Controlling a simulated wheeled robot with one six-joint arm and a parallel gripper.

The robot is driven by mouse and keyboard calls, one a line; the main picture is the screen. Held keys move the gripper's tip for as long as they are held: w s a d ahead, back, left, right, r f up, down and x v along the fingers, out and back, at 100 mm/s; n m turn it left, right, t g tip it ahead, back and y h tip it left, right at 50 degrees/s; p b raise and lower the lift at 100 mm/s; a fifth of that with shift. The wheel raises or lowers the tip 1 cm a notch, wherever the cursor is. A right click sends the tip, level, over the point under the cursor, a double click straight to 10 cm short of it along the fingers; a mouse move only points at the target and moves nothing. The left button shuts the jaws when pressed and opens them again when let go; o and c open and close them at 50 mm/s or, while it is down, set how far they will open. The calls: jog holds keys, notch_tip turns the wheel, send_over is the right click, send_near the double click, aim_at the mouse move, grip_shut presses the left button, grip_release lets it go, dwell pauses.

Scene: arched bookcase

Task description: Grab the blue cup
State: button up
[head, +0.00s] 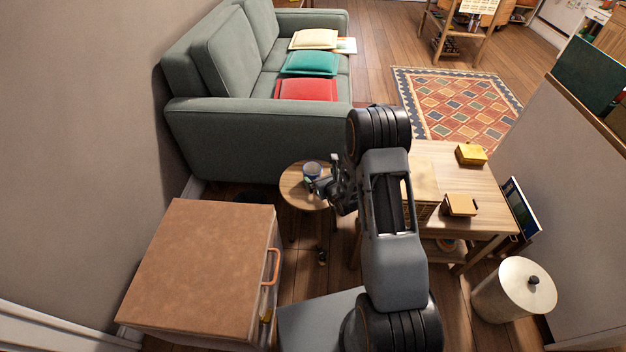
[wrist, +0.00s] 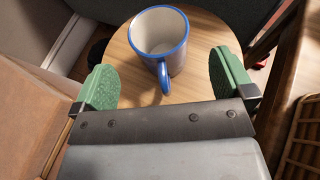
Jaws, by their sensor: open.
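The cup is ahead of the fingers, with the handle between the two pads in the picture. In the head view the cup (head: 312,170) is small, just left of my gripper (head: 322,187), on the round table (head: 293,192). My gripper partly hides the table there.
A grey-green sofa (head: 250,125) stands behind the round table. A brown-topped cabinet (head: 200,265) is at the front left.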

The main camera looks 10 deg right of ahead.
aim_at(309, 166)
jog(key=shift+r+b+x, duration=0.15)
jog(key=shift+b+x, duration=0.3)
jog(key=shift+x, duration=0.95)
jog(key=shift+r+b+x, duration=0.15)
jog(key=shift+b+x, duration=0.3)
jog(key=shift+x, duration=0.95)
jog(key=shift+w, duration=0.1)
jog(key=shift+c, duration=0.4)
jog(key=c, duration=0.9)
jog(key=shift+c, duration=0.2)
